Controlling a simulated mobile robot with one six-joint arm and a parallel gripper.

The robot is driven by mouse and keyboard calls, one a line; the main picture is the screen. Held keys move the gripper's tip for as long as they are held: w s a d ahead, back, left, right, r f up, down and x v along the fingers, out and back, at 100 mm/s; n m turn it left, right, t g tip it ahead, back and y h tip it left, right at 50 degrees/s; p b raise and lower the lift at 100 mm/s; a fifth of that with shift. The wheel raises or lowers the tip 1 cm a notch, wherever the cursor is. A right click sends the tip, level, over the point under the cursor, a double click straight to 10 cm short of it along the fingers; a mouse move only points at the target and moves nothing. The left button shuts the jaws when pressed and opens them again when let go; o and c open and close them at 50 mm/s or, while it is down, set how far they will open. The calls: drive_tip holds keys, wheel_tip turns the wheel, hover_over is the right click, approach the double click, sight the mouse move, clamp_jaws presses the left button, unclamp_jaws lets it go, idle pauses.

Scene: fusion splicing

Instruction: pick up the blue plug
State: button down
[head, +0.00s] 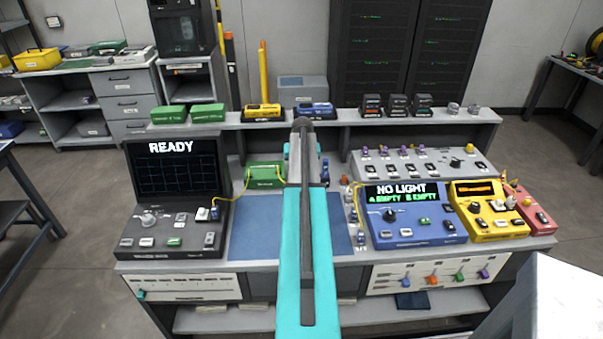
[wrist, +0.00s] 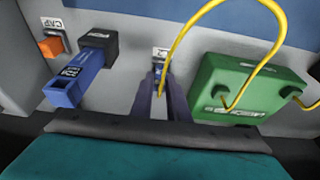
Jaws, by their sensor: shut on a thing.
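In the wrist view my gripper (wrist: 163,85) is low over the bench, its two dark fingers close together and shut on the blue plug. The fingers hide most of the plug, so its colour is hard to make out. A yellow cable (wrist: 276,45) loops from the green box (wrist: 225,78) and ends between the fingers. The green box also shows in the head view (head: 267,170), left of my arm. My arm hides the gripper and held plug in the head view.
A blue tool (wrist: 78,75) in a black holder (wrist: 98,45) and an orange cap (wrist: 50,47) stand beside the gripper. The bench also holds a blue mat (head: 256,230), a dark READY unit (head: 172,205) and a blue NO LIGHT meter (head: 415,225).

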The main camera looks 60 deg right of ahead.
drive_tip(key=shift+r+b, duration=0.7)
drive_tip(key=shift+r, duration=0.75)
drive_tip(key=s+a+r+b, duration=0.1)
drive_tip(key=a+b, duration=0.2)
drive_tip(key=a, duration=1.3)
drive_tip(key=shift+r+b, duration=0.4)
